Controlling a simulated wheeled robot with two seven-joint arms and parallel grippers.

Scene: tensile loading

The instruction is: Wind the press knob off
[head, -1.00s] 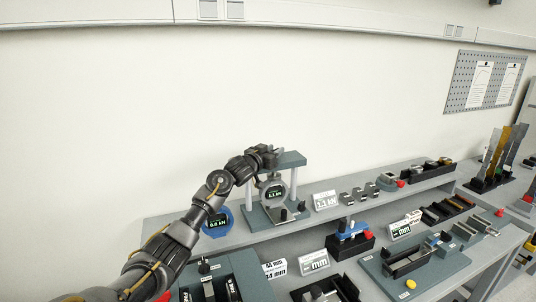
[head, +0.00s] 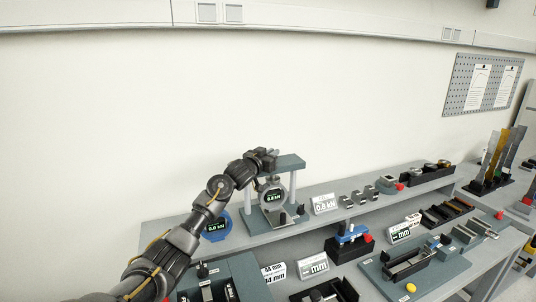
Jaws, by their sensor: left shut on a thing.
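The press (head: 290,163) stands on the upper shelf, with a teal top beam, two light posts and a round gauge (head: 272,194) hanging between them. My left arm reaches in from the lower left. My left gripper (head: 268,155) is at the left part of the top beam, shut on the press knob, which it hides almost wholly. My right gripper is out of view.
A blue gauge (head: 217,226) stands left of the press, close to my forearm. Several small metal blocks (head: 360,196) lie to the right on the shelf. Black holders and a blue-topped fixture (head: 350,233) fill the lower bench.

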